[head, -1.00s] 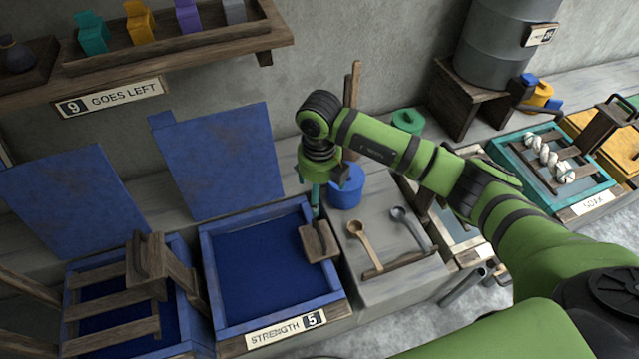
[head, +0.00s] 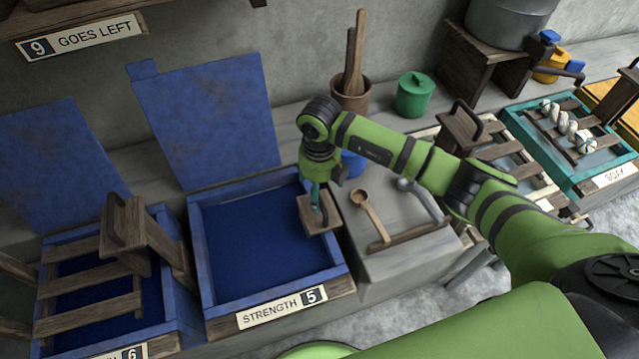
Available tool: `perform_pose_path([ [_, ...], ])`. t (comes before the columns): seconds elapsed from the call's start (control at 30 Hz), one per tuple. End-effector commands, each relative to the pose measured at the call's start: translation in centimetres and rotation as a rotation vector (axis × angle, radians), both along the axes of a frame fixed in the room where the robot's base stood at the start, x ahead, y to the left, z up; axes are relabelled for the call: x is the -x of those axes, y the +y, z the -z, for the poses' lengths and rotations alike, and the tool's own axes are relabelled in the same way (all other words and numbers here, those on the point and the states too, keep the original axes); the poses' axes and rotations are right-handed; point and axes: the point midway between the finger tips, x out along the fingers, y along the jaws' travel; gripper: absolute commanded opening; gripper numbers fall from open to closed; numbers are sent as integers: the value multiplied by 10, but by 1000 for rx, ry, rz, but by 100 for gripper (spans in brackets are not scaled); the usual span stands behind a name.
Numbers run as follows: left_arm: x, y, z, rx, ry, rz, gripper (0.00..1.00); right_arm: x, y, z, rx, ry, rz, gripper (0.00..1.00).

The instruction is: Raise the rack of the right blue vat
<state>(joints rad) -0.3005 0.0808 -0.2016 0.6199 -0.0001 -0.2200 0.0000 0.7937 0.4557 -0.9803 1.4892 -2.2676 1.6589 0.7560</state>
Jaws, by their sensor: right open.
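The right blue vat (head: 270,299) is an open blue box of dark blue liquid, labelled STRENGTH 5. Its blue lid (head: 205,115) stands open behind it. Of its rack, only a wooden handle block (head: 325,222) with a dark grip shows at the vat's right side; no slats are visible above the liquid. My right gripper (head: 317,200) points down at this handle, with its teal fingers open right at the grip. I cannot tell whether they touch it. My left gripper is not in view.
The left blue vat (head: 175,320), labelled 6, has its slatted rack (head: 90,285) showing above dark liquid. A stone ledge right of the vat holds a wooden spoon (head: 365,205). A blue pot (head: 352,164) stands behind my gripper. Further right are a green canister (head: 414,97) and a teal vat (head: 548,165).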

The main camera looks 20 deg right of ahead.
Motion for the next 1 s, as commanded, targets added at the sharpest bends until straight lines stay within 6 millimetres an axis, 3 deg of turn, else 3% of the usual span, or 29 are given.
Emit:
perform_pose_path([
  [0.1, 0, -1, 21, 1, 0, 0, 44, 0, -1, 24, 2, 1, 1, 88],
  [0.4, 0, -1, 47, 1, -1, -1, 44, 0, 0, 55, 0, 1, 0, 88],
  [1.0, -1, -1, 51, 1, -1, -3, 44, 0, 0, 60, 1, 1, 0, 88],
])
